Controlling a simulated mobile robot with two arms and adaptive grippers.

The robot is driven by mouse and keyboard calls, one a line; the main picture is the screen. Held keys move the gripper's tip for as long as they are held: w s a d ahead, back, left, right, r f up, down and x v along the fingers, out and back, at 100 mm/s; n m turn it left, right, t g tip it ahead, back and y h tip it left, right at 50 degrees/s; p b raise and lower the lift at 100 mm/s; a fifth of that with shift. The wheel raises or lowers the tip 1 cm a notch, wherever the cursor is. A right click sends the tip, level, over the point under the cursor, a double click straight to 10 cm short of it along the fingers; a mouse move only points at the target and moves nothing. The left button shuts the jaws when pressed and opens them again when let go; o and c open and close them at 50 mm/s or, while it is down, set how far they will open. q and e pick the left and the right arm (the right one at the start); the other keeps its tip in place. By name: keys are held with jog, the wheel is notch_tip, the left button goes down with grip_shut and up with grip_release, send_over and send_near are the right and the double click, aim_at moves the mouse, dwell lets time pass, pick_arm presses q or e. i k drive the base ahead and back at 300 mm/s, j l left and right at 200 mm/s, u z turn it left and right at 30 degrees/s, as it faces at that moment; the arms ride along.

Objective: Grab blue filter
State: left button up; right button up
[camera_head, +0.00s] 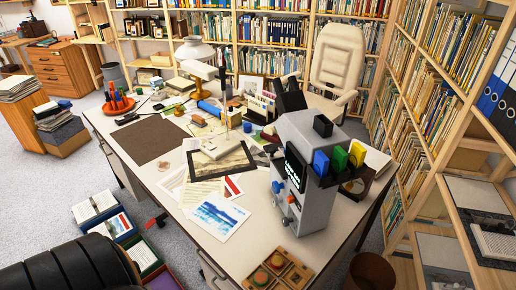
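The blue filter (321,163) stands upright in a dark holder on top of a grey box-shaped device (318,205) at the right part of the desk. A green filter (339,160) and a yellow filter (357,153) stand beside it to the right, in a row. The device has a dark display with light text and small blue and red knobs on its front. Neither of my grippers is in view.
The white desk (245,240) is crowded with prints, papers, a lamp (195,58) and a wooden tray (279,270). A cream chair (337,58) stands behind it. Bookshelves (440,70) line the back and right. A dark ribbed form (65,268) fills the lower left.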

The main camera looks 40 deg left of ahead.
aim_at(321, 163)
jog(key=u, duration=0.75)
